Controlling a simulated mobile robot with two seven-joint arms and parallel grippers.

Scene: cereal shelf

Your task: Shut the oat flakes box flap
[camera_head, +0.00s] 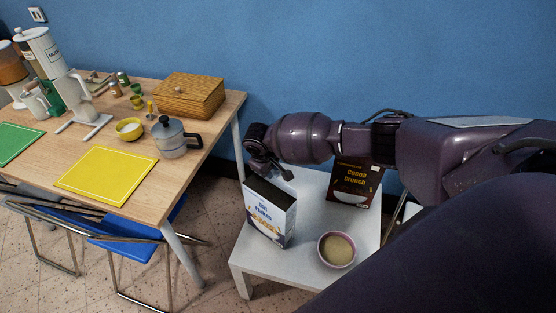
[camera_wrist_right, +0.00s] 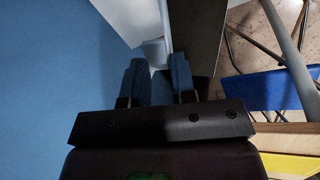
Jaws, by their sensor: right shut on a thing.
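The oat flakes box (camera_head: 270,222) stands upright on a small white table, its printed front facing me and its top looking dark. My right gripper (camera_head: 272,172) comes down from above onto the back of the box's top edge. In the right wrist view the blue-padded fingers (camera_wrist_right: 158,84) stand close together, shut on a thin pale part that I take to be the box flap (camera_wrist_right: 155,52). The exact grip and the flap's angle are largely hidden by the gripper. My left gripper is in neither view.
A Cocoa Crunch box (camera_head: 352,184) stands behind to the right, under my right arm. A bowl (camera_head: 337,250) sits right of the oat flakes box on the white table (camera_head: 262,268). A wooden table (camera_head: 190,171) with kitchenware and a blue chair (camera_head: 128,247) are left.

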